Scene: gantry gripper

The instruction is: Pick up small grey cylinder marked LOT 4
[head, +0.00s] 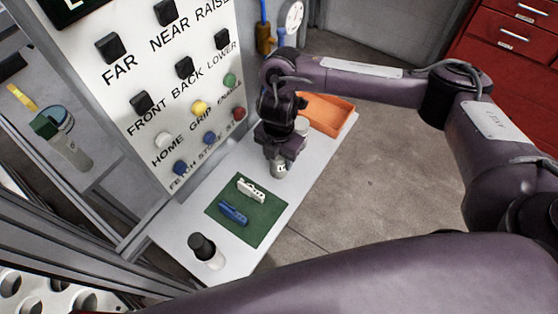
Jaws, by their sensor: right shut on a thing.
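The small grey cylinder (280,170) is in the jaws of my right gripper (280,161), over the white bench near the green mat's far corner. Dark marking shows on its side, too small to read. My right gripper is shut on it and points down, hiding its upper part. I cannot tell whether the cylinder touches the bench. My left gripper is not in view.
The white bench (170,236) carries a green mat (262,217) with a white clip (250,190) and a blue clip (232,212). An orange tray (328,106) lies behind my gripper. A button panel (130,85) rises at left.

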